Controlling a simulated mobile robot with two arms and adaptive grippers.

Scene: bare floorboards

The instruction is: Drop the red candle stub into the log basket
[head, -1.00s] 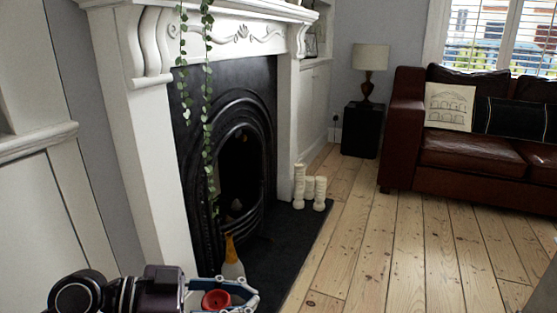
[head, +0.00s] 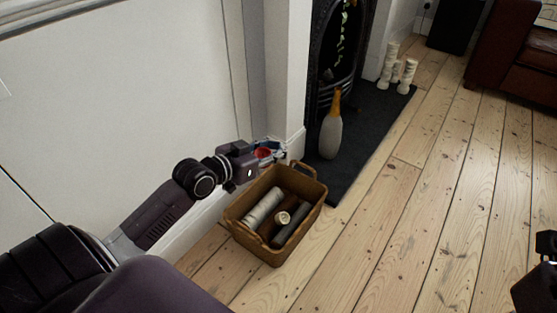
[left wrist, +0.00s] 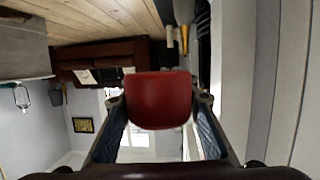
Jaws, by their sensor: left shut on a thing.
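The red candle stub (head: 263,154) is between the fingers of my left gripper (head: 271,151). In the left wrist view the red stub (left wrist: 159,100) fills the space between the two finger pads, with one pad on each side. The brown log basket (head: 303,232) stands upright on the floorboards. In the head view the gripper and stub appear just above the basket's far left rim; their height over it is hard to judge. A dark part of what looks like my right gripper (head: 538,284) shows at the right edge, cut off.
A white bottle-shaped vase with an orange neck (head: 331,135) stands on the dark hearth (head: 362,140) behind. White candlesticks (head: 388,66) stand farther back. Floor to the right is clear.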

